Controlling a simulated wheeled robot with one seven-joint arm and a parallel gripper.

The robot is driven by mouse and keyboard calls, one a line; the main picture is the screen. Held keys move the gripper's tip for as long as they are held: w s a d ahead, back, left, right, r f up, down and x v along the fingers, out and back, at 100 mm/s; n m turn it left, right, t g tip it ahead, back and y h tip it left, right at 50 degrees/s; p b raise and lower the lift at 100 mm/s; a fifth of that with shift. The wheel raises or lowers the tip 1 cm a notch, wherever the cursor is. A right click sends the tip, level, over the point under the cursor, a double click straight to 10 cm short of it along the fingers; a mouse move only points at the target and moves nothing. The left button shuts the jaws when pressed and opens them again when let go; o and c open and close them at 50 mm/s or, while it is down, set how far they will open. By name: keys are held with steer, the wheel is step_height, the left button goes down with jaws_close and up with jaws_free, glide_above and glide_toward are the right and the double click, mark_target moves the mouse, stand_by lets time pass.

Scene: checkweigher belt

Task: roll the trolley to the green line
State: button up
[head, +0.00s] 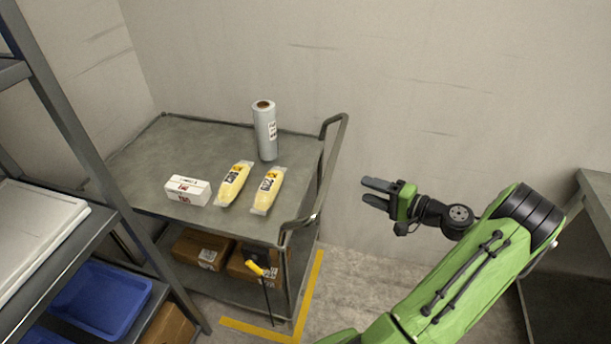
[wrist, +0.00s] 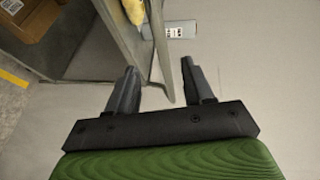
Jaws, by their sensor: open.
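The grey trolley (head: 150,158) stands against the back wall at the left in the head view, with its push handle (head: 327,165) on its right end. My gripper (head: 370,191) is open and empty, to the right of the handle and apart from it. In the wrist view, my gripper (wrist: 158,78) points toward the trolley's end, and the handle (wrist: 160,50) shows beyond and between the fingers. No green line shows in either view; a yellow floor line (head: 312,290) runs along the trolley's right and front sides.
On the trolley top are a wrapped roll (head: 265,135), two yellow packs (head: 233,184) and a white box (head: 188,190). Cartons (head: 200,250) sit on its lower shelf. A rack with a blue bin (head: 100,298) stands at left, a grey table (head: 597,190) at right.

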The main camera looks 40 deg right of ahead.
steer(key=b+x, duration=0.1)
steer(key=x, duration=1.4)
steer(key=shift+w+a+f, duration=0.2)
jaws_close()
